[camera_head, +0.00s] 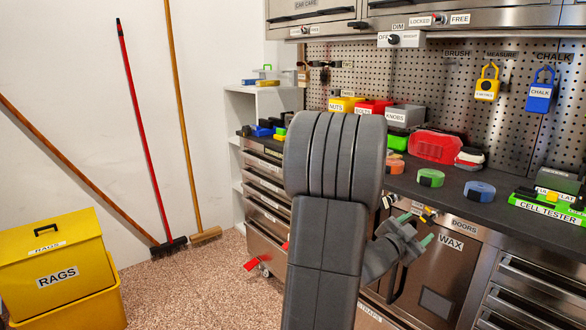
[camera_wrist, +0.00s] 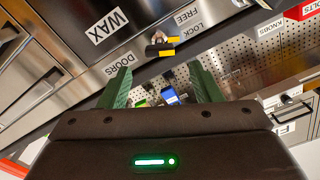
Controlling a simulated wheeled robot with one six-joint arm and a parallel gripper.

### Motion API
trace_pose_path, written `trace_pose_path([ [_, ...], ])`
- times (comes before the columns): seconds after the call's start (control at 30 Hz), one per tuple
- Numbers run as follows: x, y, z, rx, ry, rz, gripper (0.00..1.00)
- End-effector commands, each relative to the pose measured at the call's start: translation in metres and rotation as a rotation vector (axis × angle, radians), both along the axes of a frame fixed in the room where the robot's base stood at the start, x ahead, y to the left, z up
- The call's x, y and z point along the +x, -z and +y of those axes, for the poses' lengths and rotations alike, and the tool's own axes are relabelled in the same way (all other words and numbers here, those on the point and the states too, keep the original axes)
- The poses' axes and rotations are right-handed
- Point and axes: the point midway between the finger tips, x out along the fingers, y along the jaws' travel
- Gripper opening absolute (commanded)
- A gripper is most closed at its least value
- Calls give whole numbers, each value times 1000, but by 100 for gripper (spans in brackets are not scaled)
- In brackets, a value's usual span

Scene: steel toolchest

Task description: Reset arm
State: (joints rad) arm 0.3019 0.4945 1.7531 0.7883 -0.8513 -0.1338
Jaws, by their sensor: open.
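My arm rises through the middle of the head view and hides part of the toolchest behind it. My gripper (camera_head: 418,232) is at the right of the arm, in front of the steel cabinet door labelled WAX (camera_head: 452,243). In the wrist view my gripper (camera_wrist: 160,80) has its two green fingers spread apart, with nothing held between them. Beyond the fingers, the WAX label (camera_wrist: 107,26) and a dark latch with yellow ends (camera_wrist: 160,48) appear tilted. The fingers look apart from the door, though the exact distance is hard to tell.
The dark worktop (camera_head: 455,196) holds a red case (camera_head: 436,146), a green tape roll (camera_head: 431,178), a blue tape roll (camera_head: 479,191) and a green cell tester (camera_head: 548,207). A yellow RAGS bin (camera_head: 60,270) stands at left. Brooms lean on the wall. Speckled floor (camera_head: 200,285) lies open between.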

Motion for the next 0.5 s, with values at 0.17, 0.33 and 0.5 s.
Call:
trace_pose_path([
  [0.17, 24, 1, -29, 1, 2, 1, 58],
  [0.33, 38, -4, -44, -28, -1, 37, 58],
  [0.5, 38, -5, -43, -110, -2, 135, 58],
])
